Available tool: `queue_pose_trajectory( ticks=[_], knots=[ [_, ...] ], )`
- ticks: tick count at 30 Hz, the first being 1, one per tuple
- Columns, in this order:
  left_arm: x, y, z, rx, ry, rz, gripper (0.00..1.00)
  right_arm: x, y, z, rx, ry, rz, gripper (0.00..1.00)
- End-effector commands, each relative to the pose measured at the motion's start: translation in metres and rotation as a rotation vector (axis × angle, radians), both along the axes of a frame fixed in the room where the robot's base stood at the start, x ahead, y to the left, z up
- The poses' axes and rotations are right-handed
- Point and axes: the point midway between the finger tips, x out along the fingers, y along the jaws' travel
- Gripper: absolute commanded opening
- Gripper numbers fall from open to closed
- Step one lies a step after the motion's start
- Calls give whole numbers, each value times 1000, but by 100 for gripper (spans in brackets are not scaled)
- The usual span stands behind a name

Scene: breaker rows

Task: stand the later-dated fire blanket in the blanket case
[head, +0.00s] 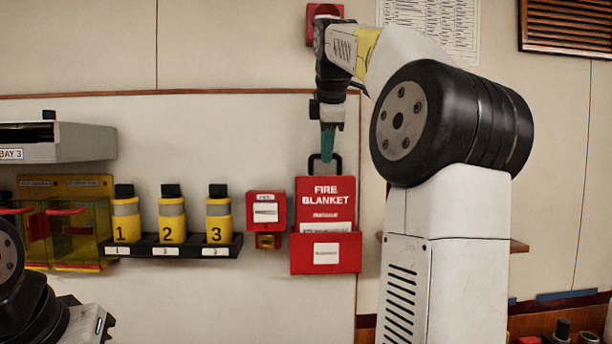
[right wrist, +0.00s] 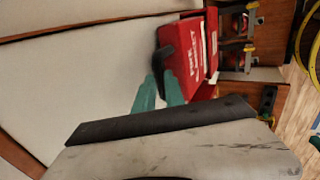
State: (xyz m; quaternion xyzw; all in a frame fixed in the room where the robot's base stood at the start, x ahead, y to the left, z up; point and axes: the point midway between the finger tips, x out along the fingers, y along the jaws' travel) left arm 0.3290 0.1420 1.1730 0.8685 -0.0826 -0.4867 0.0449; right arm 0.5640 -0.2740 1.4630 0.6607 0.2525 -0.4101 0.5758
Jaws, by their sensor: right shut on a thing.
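A red fire blanket pack (head: 325,200) with white lettering and a black handle stands upright at the wall panel. Its lower part is hidden behind the front of the red blanket case (head: 297,262), which has a white label. My right gripper (head: 328,146), with teal fingertips, points down from above and is shut on the black handle. In the right wrist view the fingertips (right wrist: 160,88) meet the handle at the top of the red pack (right wrist: 186,62). The date on the pack is too small to read. I see no second blanket. My left gripper is out of view.
A small red box (head: 266,205) is just left of the case. A black rack (head: 145,250) holds yellow numbered cylinders further left. A grey bay shelf (head: 70,145) and yellow transparent holders (head: 82,230) are at far left. My right arm covers the area right of the case.

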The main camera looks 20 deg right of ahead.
Motion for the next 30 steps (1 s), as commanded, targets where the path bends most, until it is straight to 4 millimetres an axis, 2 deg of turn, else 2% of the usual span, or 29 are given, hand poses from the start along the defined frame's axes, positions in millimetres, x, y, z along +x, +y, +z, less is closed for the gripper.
queue_pose_trajectory(
  ticks=[3,8,17,29,30],
  knots=[
    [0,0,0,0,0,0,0,-1,0,-13,-1,-2,1,0],
    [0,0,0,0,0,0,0,0,0,-21,-1,-4,0,0],
    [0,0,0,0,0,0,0,2,0,-57,-1,-3,2,0],
    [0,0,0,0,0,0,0,4,-1,-62,0,-4,1,0],
    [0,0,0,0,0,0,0,4,-1,-63,0,-1,0,20]
  ],
)
